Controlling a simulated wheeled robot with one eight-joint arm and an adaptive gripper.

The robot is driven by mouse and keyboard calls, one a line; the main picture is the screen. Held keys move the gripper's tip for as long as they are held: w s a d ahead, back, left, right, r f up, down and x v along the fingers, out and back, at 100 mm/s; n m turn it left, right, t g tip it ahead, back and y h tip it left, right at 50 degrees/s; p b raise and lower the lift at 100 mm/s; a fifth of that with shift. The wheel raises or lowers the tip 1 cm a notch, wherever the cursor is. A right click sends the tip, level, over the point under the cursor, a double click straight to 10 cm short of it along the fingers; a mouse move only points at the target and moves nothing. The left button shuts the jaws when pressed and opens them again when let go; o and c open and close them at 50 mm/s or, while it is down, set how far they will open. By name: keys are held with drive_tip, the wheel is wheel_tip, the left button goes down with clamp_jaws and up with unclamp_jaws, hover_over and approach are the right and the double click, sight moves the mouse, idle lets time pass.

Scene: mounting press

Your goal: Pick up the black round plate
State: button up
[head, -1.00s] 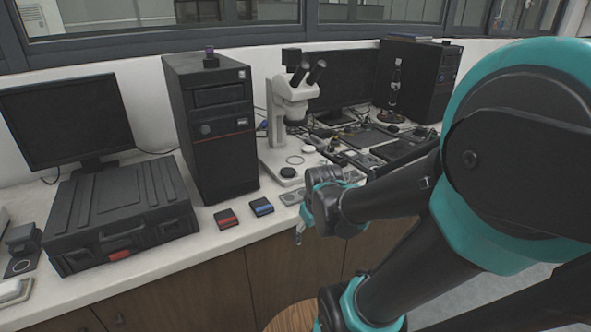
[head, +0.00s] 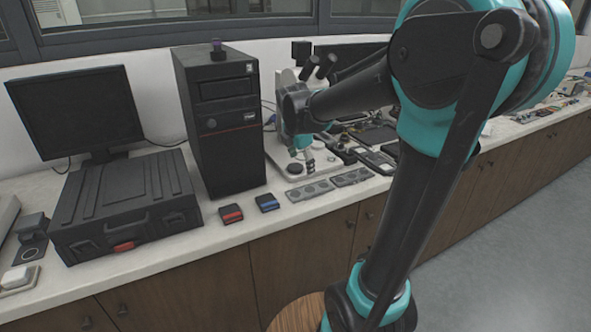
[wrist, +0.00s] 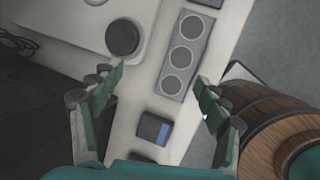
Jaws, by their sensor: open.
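The black round plate (head: 294,168) lies on the white microscope base (head: 280,153), near its front edge. It shows as a dark disc at the upper left of the wrist view (wrist: 123,37). My gripper (wrist: 158,84) is open and empty, its two fingers spread over the counter. In the wrist view the plate is ahead of the left fingertip and apart from it. In the head view my gripper (head: 304,155) hangs above the microscope base, just behind and right of the plate. My arm hides much of the microscope.
A grey panel with several round wells (wrist: 186,55) lies right of the plate. A blue-and-black box (wrist: 154,128) and a red-and-black box (head: 230,214) sit on the counter. A computer tower (head: 220,125) stands left. A wooden barrel-like stool (wrist: 262,125) stands beside the counter.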

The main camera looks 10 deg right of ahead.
sight(295, 167)
drive_tip(key=w+a+r+n, duration=0.3)
drive_tip(key=w+r+n, duration=0.1)
drive_tip(key=w+n, duration=0.25)
drive_tip(key=shift+n, duration=0.35)
drive_tip(key=x, duration=1.1)
drive_tip(key=shift+s+d+f, duration=0.15)
drive_tip(key=shift+s+d, duration=0.05)
drive_tip(key=shift+d, duration=0.15)
drive_tip(key=c, duration=1.3)
drive_tip(key=shift+o, duration=0.2)
